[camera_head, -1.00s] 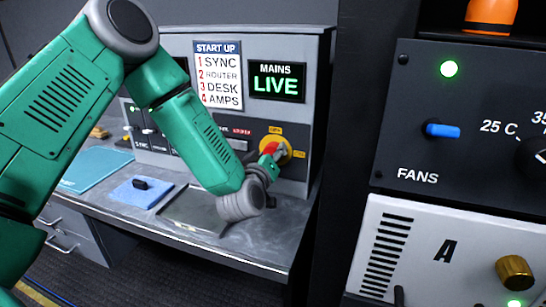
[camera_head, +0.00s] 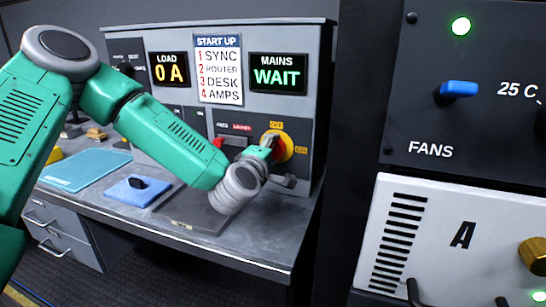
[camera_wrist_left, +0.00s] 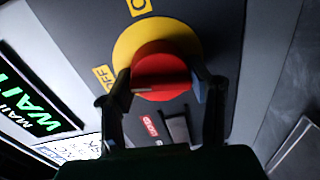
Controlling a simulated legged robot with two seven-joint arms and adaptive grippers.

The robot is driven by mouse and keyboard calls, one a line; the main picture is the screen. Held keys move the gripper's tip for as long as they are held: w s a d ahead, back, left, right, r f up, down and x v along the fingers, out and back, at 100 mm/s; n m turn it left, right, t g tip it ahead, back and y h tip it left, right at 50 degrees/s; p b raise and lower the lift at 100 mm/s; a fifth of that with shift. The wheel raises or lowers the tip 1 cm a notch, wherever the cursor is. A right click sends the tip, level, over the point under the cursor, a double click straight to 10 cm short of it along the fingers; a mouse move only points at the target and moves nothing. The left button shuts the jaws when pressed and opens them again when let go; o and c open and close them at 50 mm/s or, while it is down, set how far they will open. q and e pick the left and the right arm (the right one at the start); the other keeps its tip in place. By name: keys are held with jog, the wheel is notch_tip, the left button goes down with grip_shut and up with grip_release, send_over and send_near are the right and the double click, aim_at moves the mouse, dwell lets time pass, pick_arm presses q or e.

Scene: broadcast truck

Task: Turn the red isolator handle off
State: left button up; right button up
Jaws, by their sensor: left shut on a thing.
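The red isolator handle (camera_wrist_left: 163,72) sits on a round yellow plate (camera_wrist_left: 126,45) on the grey console panel. It also shows in the head view (camera_head: 283,148). An OFF label (camera_wrist_left: 103,77) is left of the plate in the wrist view and above it in the head view. A second yellow label (camera_wrist_left: 140,7) is at the wrist view's top edge. My left gripper (camera_wrist_left: 160,92) is shut on the red handle, one finger on each side. In the head view the gripper (camera_head: 272,147) partly covers the handle. My right gripper is not in view.
The MAINS display (camera_head: 277,75) reads WAIT and the LOAD display (camera_head: 169,70) reads 0 A. The desk holds a teal mat (camera_head: 85,171) and a blue pad (camera_head: 137,190). A dark rack with a FANS panel (camera_head: 431,120) stands close at the right.

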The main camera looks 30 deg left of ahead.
pick_arm(q)
jog(key=shift+s+f+n+b, duration=0.15)
jog(key=shift+f+n+b, duration=0.35)
jog(key=shift+n+b, duration=0.45)
jog(key=shift+n, duration=0.35)
jog(key=o, duration=1.1)
jog(key=shift+c, duration=0.2)
jog(key=shift+o, duration=0.5)
jog(key=shift+a+r, duration=0.1)
jog(key=shift+r, duration=0.1)
jog(key=v, duration=0.7)
jog(key=shift+s, duration=0.15)
jog(key=shift+a, duration=0.1)
